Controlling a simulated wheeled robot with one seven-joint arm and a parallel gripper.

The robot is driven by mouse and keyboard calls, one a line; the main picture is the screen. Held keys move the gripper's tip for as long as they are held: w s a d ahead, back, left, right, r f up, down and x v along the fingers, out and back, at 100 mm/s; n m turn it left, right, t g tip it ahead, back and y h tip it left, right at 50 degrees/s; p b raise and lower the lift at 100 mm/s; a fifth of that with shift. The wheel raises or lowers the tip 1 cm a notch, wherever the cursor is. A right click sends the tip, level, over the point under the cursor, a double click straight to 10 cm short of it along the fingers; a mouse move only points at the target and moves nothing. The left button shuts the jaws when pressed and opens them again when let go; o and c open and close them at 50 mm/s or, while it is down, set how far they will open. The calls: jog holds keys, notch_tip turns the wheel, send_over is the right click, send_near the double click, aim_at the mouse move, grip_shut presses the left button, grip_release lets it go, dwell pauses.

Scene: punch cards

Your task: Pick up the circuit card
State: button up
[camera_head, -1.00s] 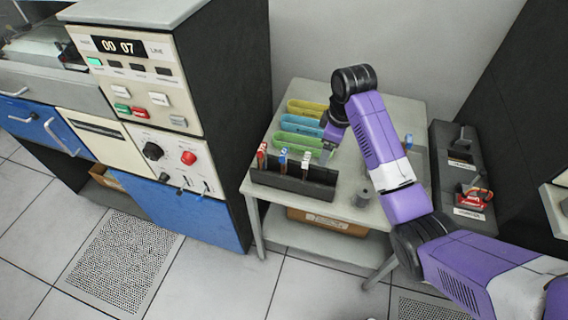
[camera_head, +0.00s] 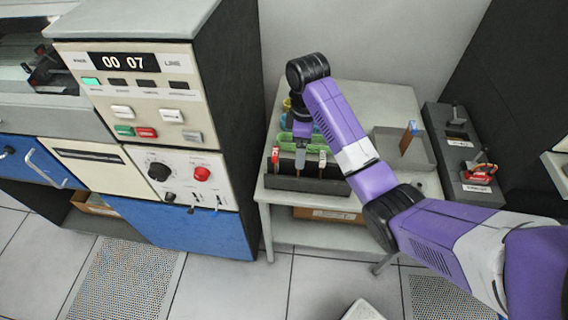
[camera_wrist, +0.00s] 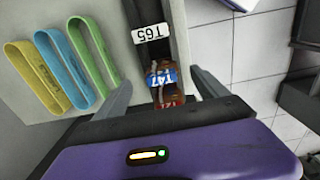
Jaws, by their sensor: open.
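A dark rack (camera_head: 306,185) stands at the front of the small table and holds upright cards with coloured tags. A red-tagged card (camera_head: 275,155) is at its left and a white-tagged card (camera_head: 323,160) at its right. In the head view my gripper (camera_head: 300,156) hides that card. I cannot tell which is the circuit card.
Yellow (camera_wrist: 37,75), blue (camera_wrist: 64,68) and green (camera_wrist: 95,57) long holders lie behind the rack. A grey tray (camera_head: 418,163) with an upright blue and orange card (camera_head: 408,138) is at the right. A control cabinet (camera_head: 130,100) stands close on the left.

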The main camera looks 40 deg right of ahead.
jog(key=shift+w+a+f, duration=0.1)
jog(key=shift+f, duration=0.25)
jog(key=shift+f+b, duration=0.65)
jog(key=shift+f, duration=0.25)
jog(key=shift+f+p, duration=0.7)
jog(key=shift+f, duration=1.95)
jog(key=shift+c, duration=0.4)
jog(key=c, duration=1.3)
jog(key=shift+r, duration=0.1)
jog(key=shift+c, duration=0.2)
